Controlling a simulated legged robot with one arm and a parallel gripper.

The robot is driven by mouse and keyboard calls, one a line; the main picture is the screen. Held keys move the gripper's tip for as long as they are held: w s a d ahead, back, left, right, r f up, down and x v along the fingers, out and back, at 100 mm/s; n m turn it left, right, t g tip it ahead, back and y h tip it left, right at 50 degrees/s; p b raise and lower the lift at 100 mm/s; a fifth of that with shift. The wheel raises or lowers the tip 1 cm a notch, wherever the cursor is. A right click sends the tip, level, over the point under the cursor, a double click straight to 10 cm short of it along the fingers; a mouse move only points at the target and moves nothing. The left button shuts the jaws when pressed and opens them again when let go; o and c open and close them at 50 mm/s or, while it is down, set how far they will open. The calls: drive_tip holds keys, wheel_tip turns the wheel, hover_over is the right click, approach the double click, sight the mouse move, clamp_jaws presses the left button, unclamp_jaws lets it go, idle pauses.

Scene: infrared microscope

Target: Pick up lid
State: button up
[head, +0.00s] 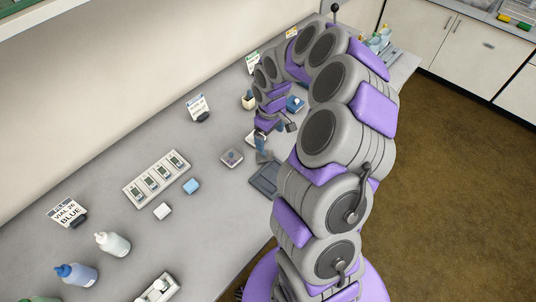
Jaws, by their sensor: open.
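My gripper (262,151) hangs low over the bench near the picture's middle, at the end of my grey and purple arm. It appears empty, with its jaws apart, though the fingertips are small. I cannot tell which of these pieces is the lid. My arm hides part of the bench to the right.
The grey bench (215,225) carries a dark shallow tray (266,179) below my gripper and a white rack (157,178) at left. Bottles (112,243) and a VIAL 26 BLUE sign (68,212) stand front left. A blue box (294,104) sits behind my gripper.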

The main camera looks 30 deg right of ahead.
sight(264, 153)
drive_tip(key=a+f, duration=0.3)
drive_tip(key=shift+a+f, duration=0.1)
drive_tip(key=shift+a, duration=0.2)
drive_tip(key=d+f, duration=0.1)
drive_tip(key=f+b, duration=0.1)
drive_tip(key=f, duration=0.1)
drive_tip(key=d+f, duration=0.1)
drive_tip(key=f, duration=0.1)
drive_tip(key=shift+d, duration=0.3)
drive_tip(key=shift+a+r, duration=0.1)
drive_tip(key=shift+a, duration=1.15)
drive_tip(key=shift+c, duration=2.3)
drive_tip(key=shift+d, duration=0.85)
drive_tip(key=c, duration=0.7)
drive_tip(key=shift+s+a, duration=0.1)
drive_tip(key=shift+a, duration=0.2)
drive_tip(key=shift+c, duration=0.9)
